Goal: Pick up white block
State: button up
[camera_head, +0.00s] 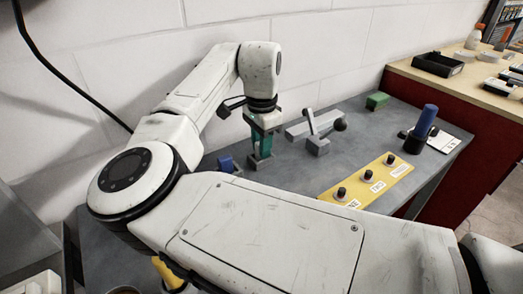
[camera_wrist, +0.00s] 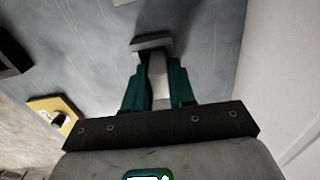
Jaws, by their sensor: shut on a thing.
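My gripper (camera_head: 261,150) has teal fingers and points down over the grey table, below the wrist of my white arm. In the wrist view my gripper (camera_wrist: 157,88) is shut on a pale block, the white block (camera_wrist: 158,72), which sits between the two teal fingers. A lighter grey bar (camera_wrist: 152,43) shows just beyond the fingertips; I cannot tell whether it is part of the block. In the head view the fingers mostly hide the block, and I cannot tell whether it touches the table.
A blue block (camera_head: 227,163) stands just left of my gripper. To the right are a grey lever fixture (camera_head: 317,145), a green block (camera_head: 377,101), a yellow panel (camera_head: 352,190) with black knobs, and a blue cylinder (camera_head: 426,121). A white wall (camera_head: 330,50) runs close behind the table.

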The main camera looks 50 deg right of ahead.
grip_shut()
jog(key=shift+r, duration=0.1)
